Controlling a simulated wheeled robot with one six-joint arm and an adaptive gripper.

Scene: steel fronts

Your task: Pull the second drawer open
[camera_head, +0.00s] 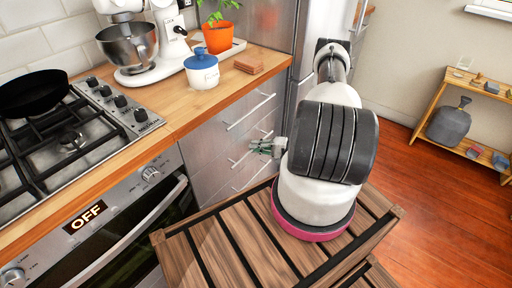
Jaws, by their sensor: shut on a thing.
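A stack of steel drawers stands under the wooden counter, right of the oven. The top drawer (215,130) has a long bar handle (250,112). Below it is the second drawer (212,168), with its own bar handle (237,161). Its front looks about flush with the others. My gripper (256,146) points left at the drawer fronts and is shut on the second drawer's handle near its right end. The fingers hide that part of the handle, and my arm covers the area to the right.
A third bar handle shows lower down. A slatted wooden surface (190,250) fills the foreground, close below the drawers. The oven (120,225) with its handle is at left. A wooden shelf (430,100) stands far right, with open floor (430,210) before it.

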